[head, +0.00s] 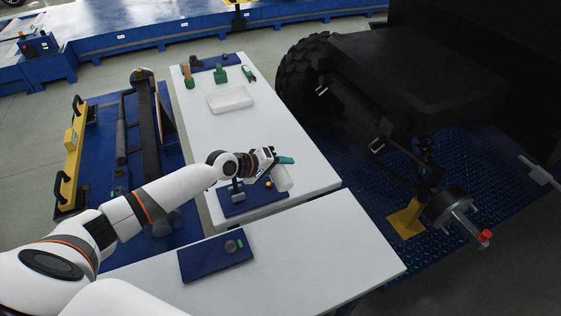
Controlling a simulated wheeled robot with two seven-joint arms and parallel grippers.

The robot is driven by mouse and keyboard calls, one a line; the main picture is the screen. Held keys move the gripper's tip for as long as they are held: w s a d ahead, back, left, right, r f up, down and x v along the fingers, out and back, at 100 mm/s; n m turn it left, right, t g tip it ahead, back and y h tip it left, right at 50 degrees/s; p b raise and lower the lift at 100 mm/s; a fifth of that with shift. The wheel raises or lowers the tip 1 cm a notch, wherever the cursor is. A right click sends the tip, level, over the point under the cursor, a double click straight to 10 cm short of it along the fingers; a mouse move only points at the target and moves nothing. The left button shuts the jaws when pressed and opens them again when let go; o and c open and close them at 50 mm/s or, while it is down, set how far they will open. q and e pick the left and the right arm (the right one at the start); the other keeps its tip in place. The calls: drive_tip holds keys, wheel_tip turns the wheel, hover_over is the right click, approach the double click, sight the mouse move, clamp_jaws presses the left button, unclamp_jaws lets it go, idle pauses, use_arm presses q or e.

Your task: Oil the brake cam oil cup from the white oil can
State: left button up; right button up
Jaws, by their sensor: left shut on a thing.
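My left gripper (270,162) is over the white table and shut on the white oil can (281,179). The can is tilted, with a teal part at its top beside the fingers. It is near a blue mat (233,207) on the table; I cannot tell whether it touches anything below. The brake assembly (449,206) is at the right, beside a yellow stand (406,219), with a red-tipped part (486,235) at its end. The brake cam oil cup is too small to make out. My right gripper is not in view.
The white table (330,250) has a second blue mat (215,257) in front and a white tray (230,99) farther back. Green items (220,75) stand at the far end. A dark vehicle with a large tyre (303,75) stands at the right over blue floor plate.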

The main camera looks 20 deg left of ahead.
use_arm(q)
drive_tip(key=shift+r+m+t+p, duration=0.25)
drive_tip(key=shift+m+t+p, duration=0.05)
drive_tip(key=shift+p, duration=0.3)
drive_tip(key=shift+f, duration=0.15)
drive_tip(key=shift+y, duration=0.3)
drive_tip(key=m+t+p, duration=0.1)
drive_tip(key=p, duration=0.1)
drive_tip(key=shift+r+p, duration=0.3)
drive_tip(key=shift+m+t+y+p, duration=0.3)
drive_tip(key=shift+m+y+p, duration=0.2)
drive_tip(key=shift+p, duration=0.15)
drive_tip(key=shift+r+m+t+p, duration=0.1)
drive_tip(key=shift+m+t+p, duration=0.3)
drive_tip(key=shift+p, duration=0.15)
drive_tip(key=shift+m+y, duration=0.3)
drive_tip(key=shift+y, duration=0.1)
